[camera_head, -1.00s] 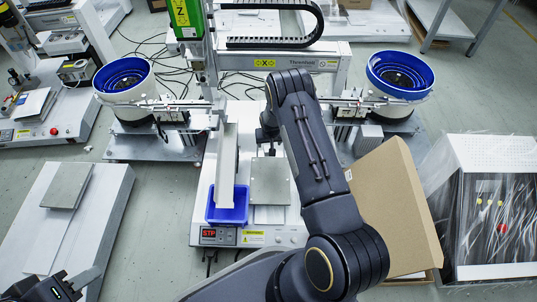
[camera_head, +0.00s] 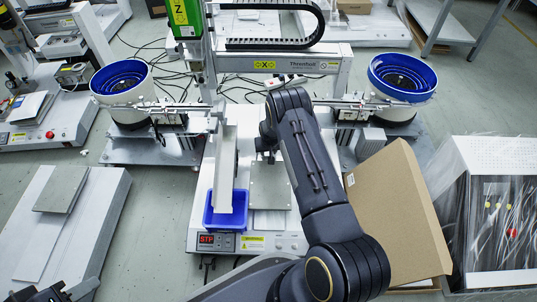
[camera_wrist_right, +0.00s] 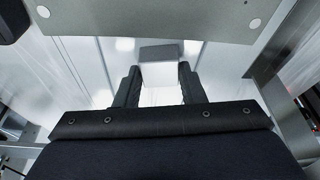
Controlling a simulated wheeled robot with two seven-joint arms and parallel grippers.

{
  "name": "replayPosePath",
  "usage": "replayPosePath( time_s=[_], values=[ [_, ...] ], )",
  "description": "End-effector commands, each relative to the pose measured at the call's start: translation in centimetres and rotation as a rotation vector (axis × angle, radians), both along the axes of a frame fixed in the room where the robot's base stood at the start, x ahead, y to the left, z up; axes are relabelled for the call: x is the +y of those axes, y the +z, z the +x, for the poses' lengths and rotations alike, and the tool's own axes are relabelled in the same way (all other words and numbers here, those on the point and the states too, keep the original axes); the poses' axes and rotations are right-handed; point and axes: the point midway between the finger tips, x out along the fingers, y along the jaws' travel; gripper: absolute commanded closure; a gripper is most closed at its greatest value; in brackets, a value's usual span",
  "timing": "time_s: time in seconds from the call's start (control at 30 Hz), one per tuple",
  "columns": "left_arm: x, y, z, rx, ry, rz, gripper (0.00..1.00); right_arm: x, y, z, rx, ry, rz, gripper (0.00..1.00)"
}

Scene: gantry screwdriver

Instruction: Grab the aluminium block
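A flat grey metal plate (camera_head: 270,187) lies on the gantry machine's base, right of the blue bin. A similar grey plate (camera_head: 62,190) lies on the white table at the left. I cannot tell which is the aluminium block. My right gripper (camera_wrist_right: 159,70) is open in the right wrist view; a small grey block (camera_wrist_right: 160,52) shows beyond the gap between its fingers, and I cannot tell if they touch it. A larger grey plate with white dots (camera_wrist_right: 160,15) crosses the top. My left gripper (camera_head: 78,292) is at the lower left, partly cut off.
A blue bin (camera_head: 226,212) stands under a white chute (camera_head: 226,175). Blue bowl feeders (camera_head: 122,80) (camera_head: 402,75) flank the gantry. An open cardboard box (camera_head: 397,215) and a wrapped dark cabinet (camera_head: 500,220) stand at the right. Floor shows left of the machine.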

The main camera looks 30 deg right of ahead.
Motion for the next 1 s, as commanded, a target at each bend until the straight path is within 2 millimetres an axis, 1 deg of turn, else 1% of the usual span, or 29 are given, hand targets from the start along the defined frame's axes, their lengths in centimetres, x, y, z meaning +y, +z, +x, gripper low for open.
replayPosePath(
  time_s=[0.03,0.1,0.37,0.53,0.67,0.77,0.9,0.97,1.0],
  values=[
    [0.0,0.0,0.0,0.0,0.0,0.0,0.64,0.0,0.0,0.0,0.0,0.0,0.0,0.8],
    [0.0,0.0,0.0,0.0,0.0,0.0,0.64,0.0,0.0,0.0,0.0,0.0,0.0,0.89],
    [0.0,0.1,0.0,0.0,0.0,0.0,0.64,0.0,0.2,0.0,-0.001,0.0,0.0,0.89],
    [0.0,0.7,0.0,0.0,0.0,0.0,0.64,0.0,1.4,0.0,-0.001,0.0,0.0,0.89],
    [0.0,1.7,0.0,0.0,0.0,0.0,0.64,0.0,3.6,0.1,-0.003,0.0,-0.001,0.89],
    [0.0,3.4,0.0,0.0,0.0,0.0,0.64,0.9,5.9,-1.4,0.002,0.002,0.0,0.89],
    [0.0,5.6,0.0,0.0,0.0,0.0,0.64,2.5,9.4,-3.8,0.001,0.002,0.001,0.89],
    [0.0,6.4,0.0,0.0,0.0,0.0,0.64,3.2,10.4,-5.0,0.003,0.003,0.001,0.89],
    [0.0,6.8,0.0,0.0,0.0,0.0,0.64,3.8,10.7,-6.0,0.005,0.004,0.001,0.89]
  ],
)
